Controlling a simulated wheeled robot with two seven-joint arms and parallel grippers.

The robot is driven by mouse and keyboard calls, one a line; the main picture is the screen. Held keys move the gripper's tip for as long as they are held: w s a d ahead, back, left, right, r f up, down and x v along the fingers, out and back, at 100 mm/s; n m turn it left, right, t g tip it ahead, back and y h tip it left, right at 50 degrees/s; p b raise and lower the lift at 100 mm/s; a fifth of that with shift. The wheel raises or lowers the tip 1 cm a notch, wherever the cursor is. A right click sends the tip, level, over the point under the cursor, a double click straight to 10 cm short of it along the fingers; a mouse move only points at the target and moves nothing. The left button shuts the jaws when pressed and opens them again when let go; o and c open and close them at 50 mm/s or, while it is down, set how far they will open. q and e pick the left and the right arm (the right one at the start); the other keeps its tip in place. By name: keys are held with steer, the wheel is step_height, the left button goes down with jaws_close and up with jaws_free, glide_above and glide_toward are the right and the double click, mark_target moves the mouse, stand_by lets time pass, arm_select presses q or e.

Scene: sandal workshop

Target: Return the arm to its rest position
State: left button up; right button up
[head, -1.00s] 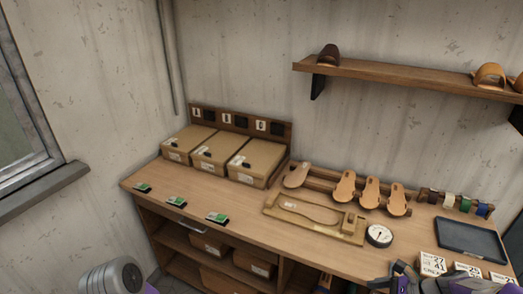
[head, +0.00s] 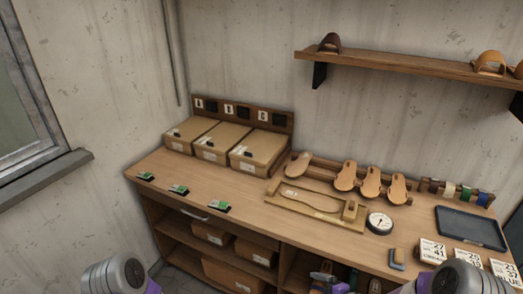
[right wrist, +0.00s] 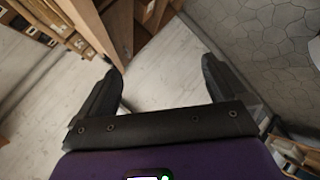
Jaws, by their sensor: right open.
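My right gripper (right wrist: 163,78) is open in the right wrist view. Its two dark fingers are apart with nothing between them, over pale floor beside wooden furniture. In the head view, a grey rounded link of my right arm (head: 460,277) shows at the bottom right, in front of the bench edge. A grey link of my left arm (head: 115,274) shows at the bottom left; my left gripper is out of view.
The wooden bench (head: 240,218) holds three cardboard boxes (head: 257,150), sandal soles (head: 371,182), a wooden jig (head: 318,201), a round gauge (head: 379,222), a dark tray (head: 470,228) and number cards (head: 433,251). A wall shelf (head: 400,66) is above.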

steer(key=s+a+f+m+g+h+b, duration=0.1)
steer(key=s+a+f+m+g, duration=0.3)
steer(key=s+f+m, duration=0.4)
steer(key=s+a+f+m+g+h+b, duration=0.1)
steer(key=s+a+f+m+g+h, duration=0.1)
steer(key=s+f+m, duration=0.7)
steer(key=s+a+m+g, duration=0.1)
steer(key=s+a+m, duration=0.1)
steer(key=m, duration=0.5)
steer(key=shift+s+a+g, duration=0.15)
steer(key=shift+s+g, duration=0.1)
steer(key=shift+g, duration=0.15)
